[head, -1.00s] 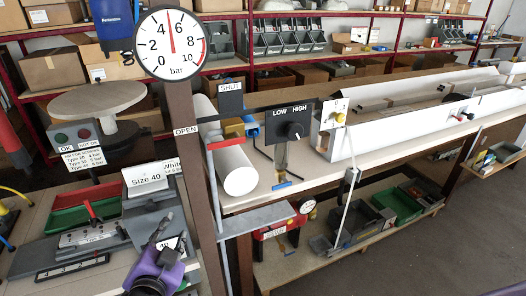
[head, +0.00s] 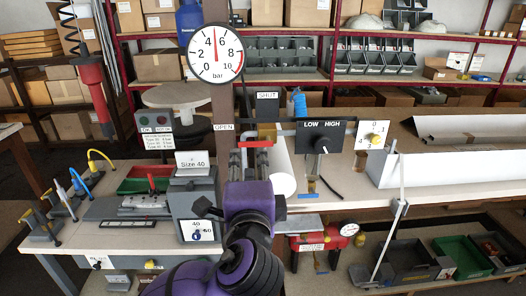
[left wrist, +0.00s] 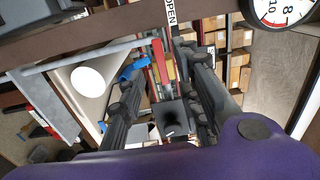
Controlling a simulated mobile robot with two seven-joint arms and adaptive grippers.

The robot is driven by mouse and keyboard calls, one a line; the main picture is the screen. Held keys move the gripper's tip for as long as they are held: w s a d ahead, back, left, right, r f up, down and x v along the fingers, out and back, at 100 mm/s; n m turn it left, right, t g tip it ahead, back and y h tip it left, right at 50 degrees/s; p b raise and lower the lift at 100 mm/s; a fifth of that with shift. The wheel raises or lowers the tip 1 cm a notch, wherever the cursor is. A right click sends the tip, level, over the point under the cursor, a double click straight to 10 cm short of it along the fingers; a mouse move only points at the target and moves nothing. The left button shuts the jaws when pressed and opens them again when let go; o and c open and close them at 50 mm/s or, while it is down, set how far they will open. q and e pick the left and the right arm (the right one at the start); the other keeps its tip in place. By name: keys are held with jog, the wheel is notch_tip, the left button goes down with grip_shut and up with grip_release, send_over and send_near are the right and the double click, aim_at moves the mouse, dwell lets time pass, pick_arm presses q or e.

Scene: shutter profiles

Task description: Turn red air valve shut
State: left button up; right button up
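The red air valve handle (head: 256,144) lies roughly level in the head view, beside the brass-coloured valve body (head: 267,131) and near the OPEN label (head: 223,127). The SHUT label (head: 267,96) is above. My right gripper is out of view.
A brown post carries the pressure gauge (head: 215,53), its needle near 5 bar. A white tube (head: 282,166) and the LOW/HIGH knob box (head: 320,137) are right of the valve. The Size 40 fixture (head: 193,200) stands close left of my arm.

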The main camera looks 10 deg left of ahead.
aim_at(247, 145)
pick_arm(q)
jog(key=x, duration=0.8)
jog(key=shift+a+f, duration=0.1)
jog(key=shift+a, duration=0.2)
jog(key=shift+s, duration=0.1)
grip_shut()
